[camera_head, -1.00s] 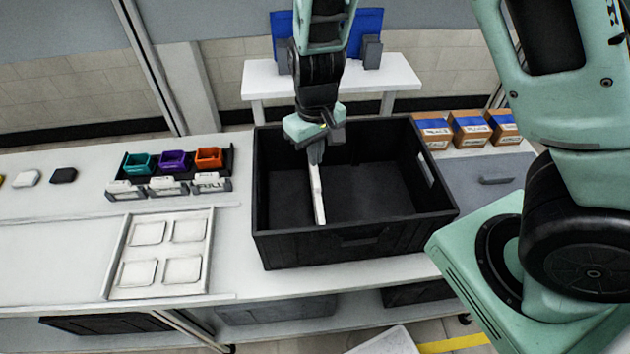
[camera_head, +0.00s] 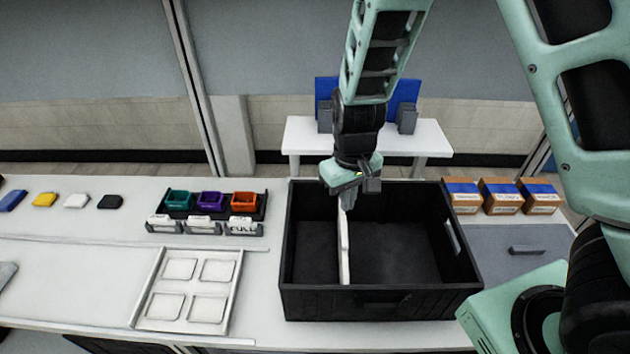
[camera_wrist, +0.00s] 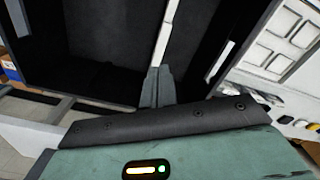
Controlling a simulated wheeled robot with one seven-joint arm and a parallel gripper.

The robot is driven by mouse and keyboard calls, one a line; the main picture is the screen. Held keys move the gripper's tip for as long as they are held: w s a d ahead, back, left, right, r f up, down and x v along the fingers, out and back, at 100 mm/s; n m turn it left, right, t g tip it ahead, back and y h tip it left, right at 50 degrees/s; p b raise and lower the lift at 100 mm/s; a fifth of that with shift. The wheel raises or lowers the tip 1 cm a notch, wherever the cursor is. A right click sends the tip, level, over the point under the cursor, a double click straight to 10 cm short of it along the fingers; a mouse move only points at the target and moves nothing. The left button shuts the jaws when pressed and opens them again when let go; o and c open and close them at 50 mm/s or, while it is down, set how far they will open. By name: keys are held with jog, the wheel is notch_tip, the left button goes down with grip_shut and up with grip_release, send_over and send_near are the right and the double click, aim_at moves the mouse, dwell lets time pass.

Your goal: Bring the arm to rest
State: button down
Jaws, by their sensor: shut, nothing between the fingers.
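My gripper (camera_head: 346,203) hangs from the arm over the back part of the black crate (camera_head: 385,302), with its fingers pointing down. The fingers are shut with nothing between them. A thin white divider (camera_head: 344,255) stands in the crate and splits it into a left and a right compartment. The fingertips are at the divider's far end in the picture; I cannot tell whether they touch it. In the wrist view the closed fingers (camera_wrist: 157,88) show in front of the white divider (camera_wrist: 165,35). Both crate compartments look empty.
A white tray (camera_head: 238,290) with several square recesses lies left of the crate. Teal, purple and orange bins (camera_head: 211,201) stand behind it. Several small coloured blocks lie far left. Brown boxes (camera_head: 499,198) stand right of the crate. A small white table (camera_head: 300,135) is behind.

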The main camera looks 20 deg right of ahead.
jog(key=s+a+r+n+b, duration=0.1)
jog(key=s+b, duration=0.4)
jog(key=s, duration=0.5)
jog(key=s+a+r+n+b, duration=0.2)
jog(key=s+a+n+b, duration=0.2)
jog(key=s, duration=0.6)
jog(key=shift+a+r+y+b, duration=0.15)
jog(key=shift+a+y+b, duration=0.15)
jog(key=shift+a+b, duration=0.55)
